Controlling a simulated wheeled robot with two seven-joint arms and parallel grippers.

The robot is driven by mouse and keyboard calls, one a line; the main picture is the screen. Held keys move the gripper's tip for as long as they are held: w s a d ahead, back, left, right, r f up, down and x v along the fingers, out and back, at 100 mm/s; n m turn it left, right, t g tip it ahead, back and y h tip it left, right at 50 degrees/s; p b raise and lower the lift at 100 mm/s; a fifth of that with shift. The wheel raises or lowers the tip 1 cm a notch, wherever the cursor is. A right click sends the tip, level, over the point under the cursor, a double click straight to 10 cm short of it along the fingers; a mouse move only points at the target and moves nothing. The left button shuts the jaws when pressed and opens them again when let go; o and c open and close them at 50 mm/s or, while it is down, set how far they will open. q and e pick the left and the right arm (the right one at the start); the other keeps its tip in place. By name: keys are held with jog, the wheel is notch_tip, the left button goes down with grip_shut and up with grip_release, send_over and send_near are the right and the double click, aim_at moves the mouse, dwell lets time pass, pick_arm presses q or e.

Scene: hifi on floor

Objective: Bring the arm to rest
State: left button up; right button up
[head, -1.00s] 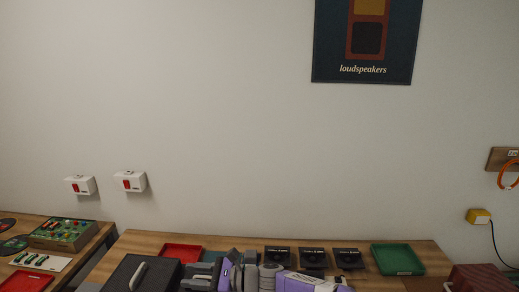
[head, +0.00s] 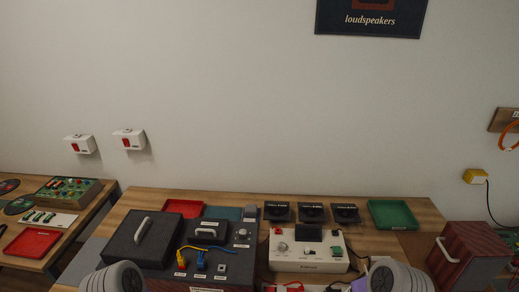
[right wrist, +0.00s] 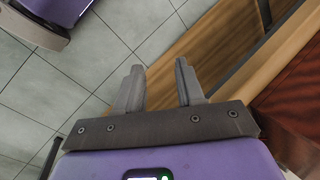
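My right gripper (right wrist: 160,88) shows in the right wrist view with its two fingers apart and nothing between them. It hangs over grey floor tiles beside the wooden table edge (right wrist: 215,50). In the head view only rounded grey parts of my arms show at the bottom edge, at the left and right of the table. My left gripper is not in view.
The table (head: 150,200) bears a dark hifi unit (head: 195,262), a white device (head: 310,262), a red tray (head: 183,208), a green tray (head: 393,214) and several black boxes (head: 311,212). A dark red case (head: 470,255) stands at right. A side table (head: 75,235) stands at left.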

jog(key=s+d+f+n, duration=0.1)
jog(key=s+d+n, duration=0.25)
jog(key=s, duration=0.35)
notch_tip(320, 180, down, 10)
jog(key=b, duration=1)
jog(key=shift+s+d+f+h, duration=0.2)
jog(key=shift+s+d+h, duration=0.05)
jog(key=shift+d+h, duration=0.05)
